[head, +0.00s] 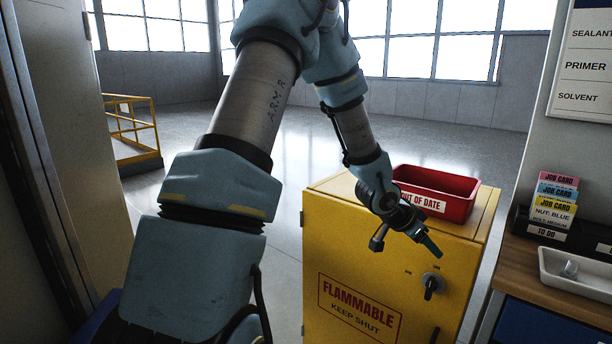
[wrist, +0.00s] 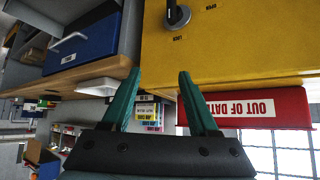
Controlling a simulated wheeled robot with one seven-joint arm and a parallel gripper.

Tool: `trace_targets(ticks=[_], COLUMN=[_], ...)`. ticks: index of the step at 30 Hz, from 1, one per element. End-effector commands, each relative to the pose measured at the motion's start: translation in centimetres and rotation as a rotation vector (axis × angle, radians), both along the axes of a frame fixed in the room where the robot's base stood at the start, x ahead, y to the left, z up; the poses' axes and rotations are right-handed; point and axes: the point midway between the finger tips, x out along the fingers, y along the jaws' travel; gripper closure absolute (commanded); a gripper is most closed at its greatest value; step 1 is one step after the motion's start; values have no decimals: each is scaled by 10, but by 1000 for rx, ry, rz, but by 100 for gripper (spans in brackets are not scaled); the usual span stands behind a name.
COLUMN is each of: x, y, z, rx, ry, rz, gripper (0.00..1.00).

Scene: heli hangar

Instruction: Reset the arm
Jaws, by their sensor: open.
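My arm reaches forward from the lower left and bends down over the front of a yellow cabinet (head: 360,240). My gripper (head: 432,246) hangs near the cabinet's upper front edge, above and beside the lock knob (head: 432,284). In the wrist view, my gripper (wrist: 162,100) shows two green fingers spread apart with nothing between them. That view is upside down and shows the yellow cabinet (wrist: 230,50) and its lock knob (wrist: 177,14) beyond the fingers. The cabinet door looks shut.
A red "OUT OF DATE" bin (head: 458,206) stands on the cabinet top, close behind my gripper. At right, a wooden bench (head: 530,262) holds a white tray (head: 572,284) and job cards (head: 555,205). A yellow railing (head: 130,125) stands at far left. Open floor lies behind.

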Motion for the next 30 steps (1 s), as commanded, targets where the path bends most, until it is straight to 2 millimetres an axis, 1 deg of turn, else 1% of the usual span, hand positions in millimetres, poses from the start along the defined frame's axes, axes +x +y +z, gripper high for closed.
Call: trace_targets(ticks=[1,2,5,6,8,9,11,12,14,15,16,18,21,22,25,30], x=[6,10,19,21,20,16,5,-5,-24,-37,-48,-70,-93,-98,-106,-106], y=[19,32,83,109,152,181,222,248,281,299,311,331,347,349,353,353], z=[2,3,7,10,15,20,27,31,38,42,45,50,54,55,56,56], rx=[35,60,147,187,247,283,329,355,380,390,395,396,388,387,383,384], ry=[4,8,37,55,91,123,178,219,285,332,366,439,519,533,563,564], rz=[45,78,207,272,384,465,584,663,773,840,887,977,1060,1073,1098,1099], gripper=[40,40,40,40,40,40,40,40,40,40,40,40,40,40,40,40])
